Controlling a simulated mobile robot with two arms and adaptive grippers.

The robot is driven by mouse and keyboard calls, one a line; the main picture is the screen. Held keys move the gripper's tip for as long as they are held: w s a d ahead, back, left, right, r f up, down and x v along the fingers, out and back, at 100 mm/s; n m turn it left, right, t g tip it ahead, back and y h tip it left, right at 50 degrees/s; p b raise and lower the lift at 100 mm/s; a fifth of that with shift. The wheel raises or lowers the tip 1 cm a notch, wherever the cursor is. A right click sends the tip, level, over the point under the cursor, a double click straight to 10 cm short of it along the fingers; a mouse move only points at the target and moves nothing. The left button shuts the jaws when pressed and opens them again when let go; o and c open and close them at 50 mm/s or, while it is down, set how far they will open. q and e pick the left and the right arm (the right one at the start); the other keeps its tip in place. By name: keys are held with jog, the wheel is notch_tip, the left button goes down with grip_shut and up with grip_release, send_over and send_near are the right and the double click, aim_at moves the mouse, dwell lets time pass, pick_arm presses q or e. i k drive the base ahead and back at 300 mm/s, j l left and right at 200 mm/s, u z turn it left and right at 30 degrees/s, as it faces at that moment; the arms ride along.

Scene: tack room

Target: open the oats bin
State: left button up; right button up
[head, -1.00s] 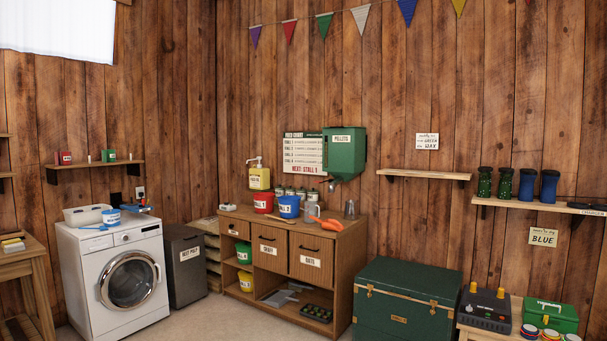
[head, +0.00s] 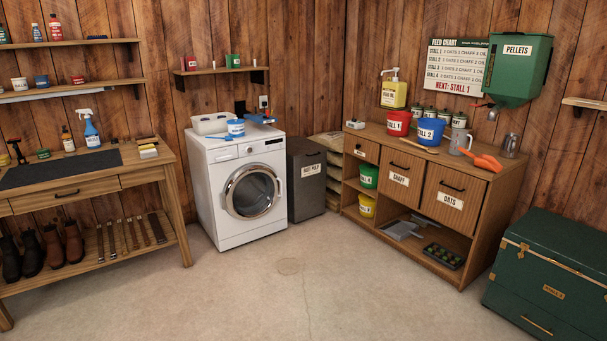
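The oats bin (head: 453,194) is a wooden tilt-front or drawer-like panel in the feed cabinet (head: 384,152), at the right of the head view. It has a dark handle near its top and a white OATS label. Its front looks flush with the cabinet, so it appears closed. The similar chaff bin (head: 400,178) is just left of it. Neither of my grippers shows in the view.
A red bucket (head: 399,122), a blue bucket (head: 430,131) and an orange scoop (head: 484,161) stand on the cabinet top. A green trunk (head: 545,275) is close at the cabinet's right. A washing machine (head: 239,190) stands left. The concrete floor (head: 290,290) in front is clear.

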aim_at(455, 199)
jog(key=i+j, duration=0.15)
jog(key=i, duration=0.85)
jog(key=i+j, duration=0.1)
jog(key=i, duration=0.9)
jog(key=i+j+z, duration=0.2)
jog(key=i+z, duration=0.25)
jog(key=i, duration=0.15)
jog(key=i+j+z, duration=0.95)
jog(key=i+j, duration=0.05)
